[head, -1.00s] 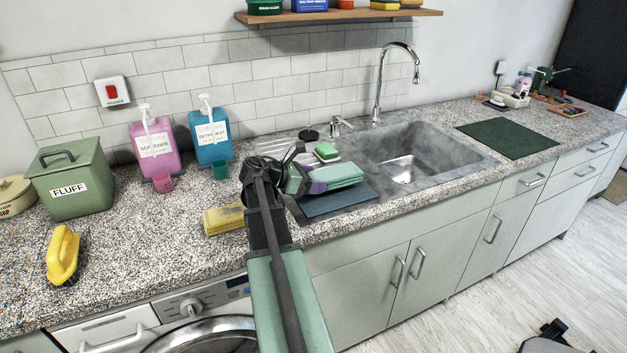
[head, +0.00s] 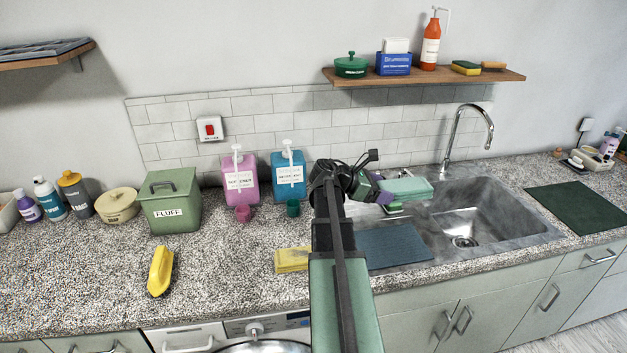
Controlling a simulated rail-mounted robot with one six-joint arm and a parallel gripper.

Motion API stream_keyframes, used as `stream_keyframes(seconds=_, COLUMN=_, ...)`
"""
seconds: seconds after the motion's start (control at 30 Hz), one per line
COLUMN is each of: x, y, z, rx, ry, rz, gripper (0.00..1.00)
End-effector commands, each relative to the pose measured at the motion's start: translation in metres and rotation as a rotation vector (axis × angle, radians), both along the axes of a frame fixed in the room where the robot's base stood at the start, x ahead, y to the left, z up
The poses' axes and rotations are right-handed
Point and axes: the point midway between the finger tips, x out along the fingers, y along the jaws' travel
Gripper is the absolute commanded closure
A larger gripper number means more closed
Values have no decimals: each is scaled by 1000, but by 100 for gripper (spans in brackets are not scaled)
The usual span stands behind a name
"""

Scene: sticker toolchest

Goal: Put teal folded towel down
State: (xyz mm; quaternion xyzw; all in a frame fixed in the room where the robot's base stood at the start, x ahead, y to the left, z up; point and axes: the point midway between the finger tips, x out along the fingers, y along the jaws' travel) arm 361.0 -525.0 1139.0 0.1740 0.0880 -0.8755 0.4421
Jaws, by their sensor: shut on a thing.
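The teal folded towel (head: 406,188) is at the tip of my gripper (head: 382,194), in front of the backsplash and over the back left part of the sink unit. My gripper is shut on the towel's left end. The towel looks roughly level and seems to be held above the surface. My arm hides part of the gripper, so the fingertips show only partly.
A blue-grey mat (head: 392,247) lies left of the sink basin (head: 470,225). A green sponge (head: 395,208) sits below the towel. Yellow cloths (head: 292,260), pink (head: 237,182) and blue (head: 288,178) dispensers and a yellow brush (head: 160,270) stand around.

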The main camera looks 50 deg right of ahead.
Motion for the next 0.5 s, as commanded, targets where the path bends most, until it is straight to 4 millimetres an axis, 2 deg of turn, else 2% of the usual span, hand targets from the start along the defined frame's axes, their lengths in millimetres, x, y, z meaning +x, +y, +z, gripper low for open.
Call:
stream_keyframes(seconds=0.17, x=3, y=2, z=2, rx=0, ry=0, rz=13, gripper=51)
stream_keyframes(seconds=0.27, x=3, y=2, z=-5, rx=0, ry=0, rz=13, gripper=51)
stream_keyframes(seconds=0.37, x=3, y=2, z=-26, rx=0, ry=0, rz=12, gripper=51)
stream_keyframes(seconds=0.5, x=3, y=2, z=-75, rx=0, ry=0, rz=12, gripper=51)
